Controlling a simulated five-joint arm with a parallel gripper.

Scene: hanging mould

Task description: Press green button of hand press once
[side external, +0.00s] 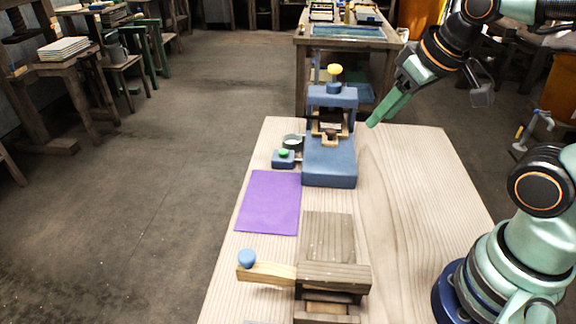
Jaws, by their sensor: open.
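The hand press (330,165) is a blue machine with a yellow knob (335,70) on top, standing near the far end of the wooden table. The green button (283,152) sits on a small blue box (283,162) at the left of the press. My gripper (374,123) is to the right of the press, above the table's far edge, pointing down and left. It is open and empty. The press stands between my gripper and the button. From this side the gap between the fingers barely shows.
A purple sheet (268,203) lies in front of the button box. A wooden device (333,272) with a blue ball-ended handle (247,259) stands at the near end. A round metal-coloured part (292,141) is just behind the button. The table's right side (420,180) is clear.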

